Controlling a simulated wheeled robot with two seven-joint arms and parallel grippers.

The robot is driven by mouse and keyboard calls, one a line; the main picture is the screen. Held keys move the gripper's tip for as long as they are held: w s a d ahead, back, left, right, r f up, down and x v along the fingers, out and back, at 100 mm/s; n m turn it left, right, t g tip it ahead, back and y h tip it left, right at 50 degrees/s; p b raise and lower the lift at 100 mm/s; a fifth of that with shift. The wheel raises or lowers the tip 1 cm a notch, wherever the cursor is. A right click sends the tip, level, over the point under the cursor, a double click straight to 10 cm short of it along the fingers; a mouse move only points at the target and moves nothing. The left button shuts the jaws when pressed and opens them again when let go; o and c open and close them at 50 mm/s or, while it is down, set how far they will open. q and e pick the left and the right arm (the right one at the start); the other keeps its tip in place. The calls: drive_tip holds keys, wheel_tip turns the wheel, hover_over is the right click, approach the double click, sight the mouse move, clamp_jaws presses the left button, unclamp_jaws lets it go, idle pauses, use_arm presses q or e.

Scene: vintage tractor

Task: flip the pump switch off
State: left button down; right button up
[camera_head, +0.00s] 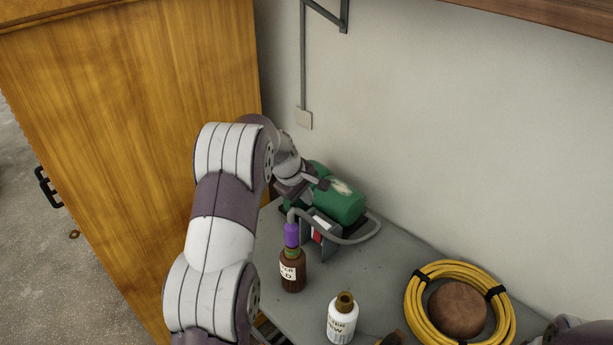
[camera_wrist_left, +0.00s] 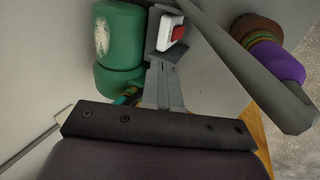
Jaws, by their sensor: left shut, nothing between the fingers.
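The green pump (camera_head: 340,203) sits at the back of the grey bench, by the wall; it also shows in the left wrist view (camera_wrist_left: 121,38). Its switch, a red rocker on a white plate (camera_wrist_left: 172,30), is clear in the left wrist view. In the head view the switch (camera_head: 320,227) shows small on the pump's near side; I cannot tell which way it is tipped. My left gripper (camera_head: 316,184) is shut and empty beside the pump. In the left wrist view its fingers (camera_wrist_left: 164,66) point toward the switch; contact cannot be told. My right gripper is not in view.
A purple-topped brown bottle (camera_head: 292,268) and a white bottle (camera_head: 342,320) stand nearer. A yellow coil (camera_head: 416,302) lies right, around a brown round thing (camera_head: 457,308). A wooden cabinet (camera_head: 130,110) stands left.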

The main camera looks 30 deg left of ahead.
use_arm(q)
wheel_tip(320, 180, up, 7)
drive_tip(key=s, duration=0.1)
drive_tip(key=shift+a, duration=0.3)
drive_tip(key=shift+f, duration=0.15)
drive_tip(key=shift+s+a, duration=0.1)
drive_tip(key=shift+s, duration=0.05)
